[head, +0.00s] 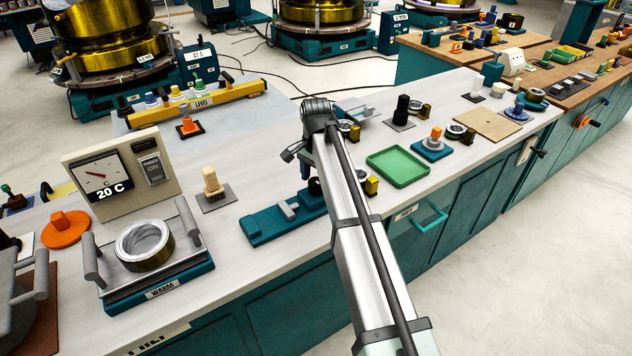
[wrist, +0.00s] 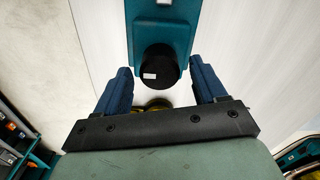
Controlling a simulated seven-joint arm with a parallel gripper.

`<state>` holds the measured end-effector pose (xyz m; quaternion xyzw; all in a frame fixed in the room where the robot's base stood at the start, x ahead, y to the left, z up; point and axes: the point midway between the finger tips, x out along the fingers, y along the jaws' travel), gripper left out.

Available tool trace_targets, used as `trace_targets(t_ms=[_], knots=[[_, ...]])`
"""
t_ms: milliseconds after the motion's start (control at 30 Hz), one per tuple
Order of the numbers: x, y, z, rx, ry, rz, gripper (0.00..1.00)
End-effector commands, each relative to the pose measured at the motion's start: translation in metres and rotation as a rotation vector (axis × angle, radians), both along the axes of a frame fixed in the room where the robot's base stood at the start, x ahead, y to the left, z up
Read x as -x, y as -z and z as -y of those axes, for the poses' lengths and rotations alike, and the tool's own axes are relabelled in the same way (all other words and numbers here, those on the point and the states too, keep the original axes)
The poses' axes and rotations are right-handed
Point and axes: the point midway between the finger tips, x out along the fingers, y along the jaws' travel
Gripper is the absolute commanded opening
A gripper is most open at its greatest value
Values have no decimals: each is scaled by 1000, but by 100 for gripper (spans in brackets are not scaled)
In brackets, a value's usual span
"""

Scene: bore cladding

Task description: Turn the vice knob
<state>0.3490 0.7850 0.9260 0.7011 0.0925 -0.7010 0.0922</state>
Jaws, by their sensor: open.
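The teal vice (head: 275,224) lies on the white bench, with a grey block on its body. Its black round knob (head: 315,187) shows at the right end, partly hidden by my arm. In the wrist view the knob (wrist: 158,72) has a small white mark and projects from the teal vice (wrist: 160,25). My gripper (wrist: 160,66) is open, its blue fingers on either side of the knob with gaps at both sides. I cannot tell how deep the fingers reach. In the head view my arm hides most of the gripper.
A green tray (head: 398,167) and small brass pieces (head: 371,186) lie right of my arm. A warming plate (head: 160,280) with a ring stands left of the vice, and a beige-topped post (head: 212,184) stands behind it. The bench's front edge is close.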

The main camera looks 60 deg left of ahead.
Motion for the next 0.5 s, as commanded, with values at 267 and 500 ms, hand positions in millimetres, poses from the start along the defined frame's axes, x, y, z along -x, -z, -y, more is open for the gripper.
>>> trace_targets(t_ms=[267,500], knots=[[0,15,0,1,0,0,71],[0,16,0,0,0,0,71]])
